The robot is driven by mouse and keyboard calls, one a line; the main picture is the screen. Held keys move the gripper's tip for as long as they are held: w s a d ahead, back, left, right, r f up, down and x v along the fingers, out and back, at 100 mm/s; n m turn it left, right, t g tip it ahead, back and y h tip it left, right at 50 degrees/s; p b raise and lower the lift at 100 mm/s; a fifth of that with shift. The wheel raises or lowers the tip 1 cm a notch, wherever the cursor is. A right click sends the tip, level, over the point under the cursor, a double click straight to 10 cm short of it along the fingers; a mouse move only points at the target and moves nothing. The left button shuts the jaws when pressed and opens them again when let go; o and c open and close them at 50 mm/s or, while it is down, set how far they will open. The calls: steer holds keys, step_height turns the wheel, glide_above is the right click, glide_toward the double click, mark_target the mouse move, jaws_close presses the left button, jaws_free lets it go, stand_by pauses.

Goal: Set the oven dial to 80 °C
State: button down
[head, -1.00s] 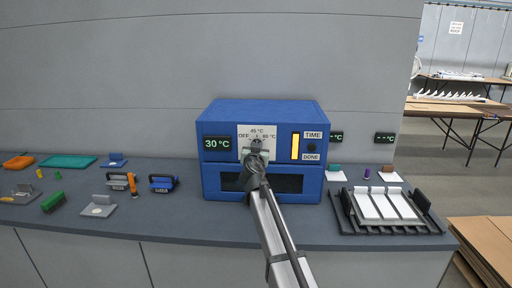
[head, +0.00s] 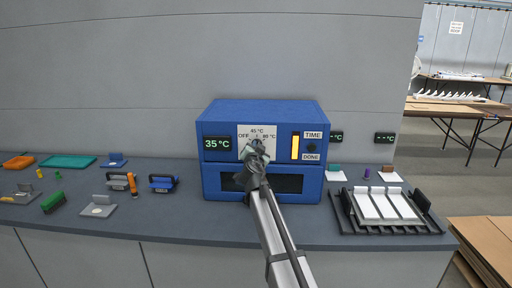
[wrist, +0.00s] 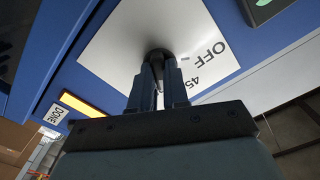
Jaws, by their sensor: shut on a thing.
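The blue oven (head: 262,112) stands on the counter against the wall. Its white dial plate (head: 243,131) shows the marks OFF, 45 °C and 80 °C. The display (head: 216,143) left of the plate reads 35 °C. My gripper (head: 257,146) is in front of the plate and covers most of the dial in the head view. In the wrist view, my gripper (wrist: 158,80) is shut on the dark dial knob (wrist: 159,54), whose round base shows between the fingertips. I cannot tell which mark the dial points to.
A lit yellow bar (head: 295,147) and TIME and DONE labels are on the oven's right side. A dark rack with white plates (head: 385,205) stands to the right. Blue-handled tools (head: 162,184) and small parts lie left of the oven.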

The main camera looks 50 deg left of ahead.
stand_by(0.3)
steer(key=m, duration=0.4)
steer(key=shift+m, duration=0.3)
steer(key=shift+m, duration=0.5)
steer(key=c, duration=1)
jaws_free()
steer(key=v, duration=0.7)
